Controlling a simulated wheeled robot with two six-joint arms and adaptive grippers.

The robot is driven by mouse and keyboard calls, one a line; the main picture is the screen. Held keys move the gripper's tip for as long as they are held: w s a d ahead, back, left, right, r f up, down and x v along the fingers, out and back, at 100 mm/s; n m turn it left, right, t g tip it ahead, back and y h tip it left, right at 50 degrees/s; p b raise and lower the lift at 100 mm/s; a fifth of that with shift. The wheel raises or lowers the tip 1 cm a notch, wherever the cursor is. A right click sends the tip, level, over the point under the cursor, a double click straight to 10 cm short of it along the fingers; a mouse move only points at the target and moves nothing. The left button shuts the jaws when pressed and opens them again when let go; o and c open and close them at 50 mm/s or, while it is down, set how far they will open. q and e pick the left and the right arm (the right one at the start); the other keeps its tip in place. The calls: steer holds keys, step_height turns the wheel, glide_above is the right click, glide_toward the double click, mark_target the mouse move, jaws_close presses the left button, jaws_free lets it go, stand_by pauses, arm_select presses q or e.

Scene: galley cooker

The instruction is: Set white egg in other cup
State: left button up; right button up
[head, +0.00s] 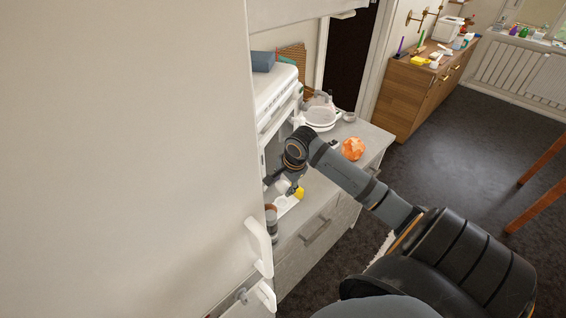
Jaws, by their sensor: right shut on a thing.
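My right gripper (284,186) reaches down over the counter in front of the white appliance. It is shut on a small white thing, which looks like the white egg (283,186); the fingers and wrist hide part of it. A small yellow thing (299,193) shows just right of the fingers, too small to tell if it is a cup. A white tray or plate (283,206) lies below the gripper. A dark, brown-topped cup-like thing (271,218) stands nearer, partly hidden by the fridge edge. My left gripper is not in view.
A large white fridge door (130,150) with a handle (259,247) fills the left. A white appliance (275,88) stands on the counter, with an orange patterned round thing (353,148) and white dishes (320,116) farther back.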

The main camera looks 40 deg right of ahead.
mark_target(283, 191)
stand_by(0.3)
steer(key=shift+f, duration=0.1)
steer(key=shift+f, duration=1.9)
steer(key=shift+f+b, duration=0.8)
steer(key=shift+f, duration=0.85)
steer(key=o, duration=0.8)
steer(key=shift+c, duration=0.2)
steer(key=shift+r, duration=0.1)
